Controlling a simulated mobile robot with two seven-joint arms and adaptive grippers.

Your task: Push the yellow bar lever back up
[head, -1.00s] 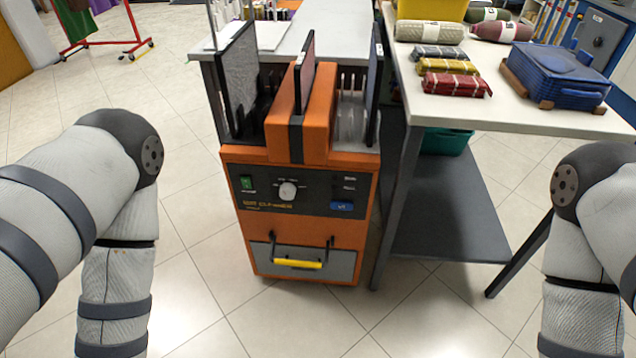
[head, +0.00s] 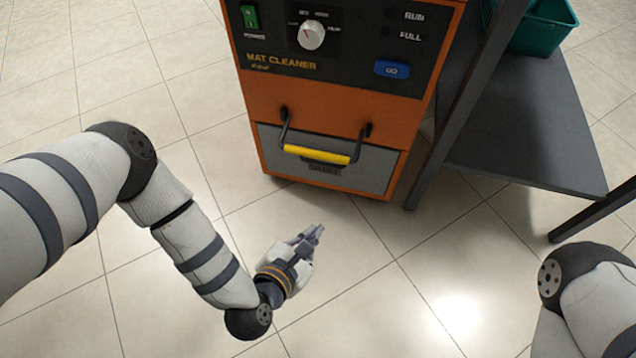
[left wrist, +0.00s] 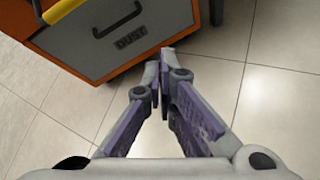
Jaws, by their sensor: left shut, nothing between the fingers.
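The yellow bar lever (head: 316,154) hangs low across the grey dust drawer (head: 378,169) on the front of the orange mat cleaner (head: 300,108), held by two black side arms. In the left wrist view, the lever (left wrist: 62,10) shows only in part at the upper left, above the drawer's DUST label (left wrist: 131,38). My left gripper (head: 314,232) is shut and empty, in front of and below the lever, apart from it. Its fingertips also show in the left wrist view (left wrist: 160,78). My right gripper is out of view.
A dark table leg (head: 470,105) and a low grey shelf (head: 530,140) stand close to the right of the machine. A teal bin (head: 545,25) sits on the shelf. The tiled floor in front is clear.

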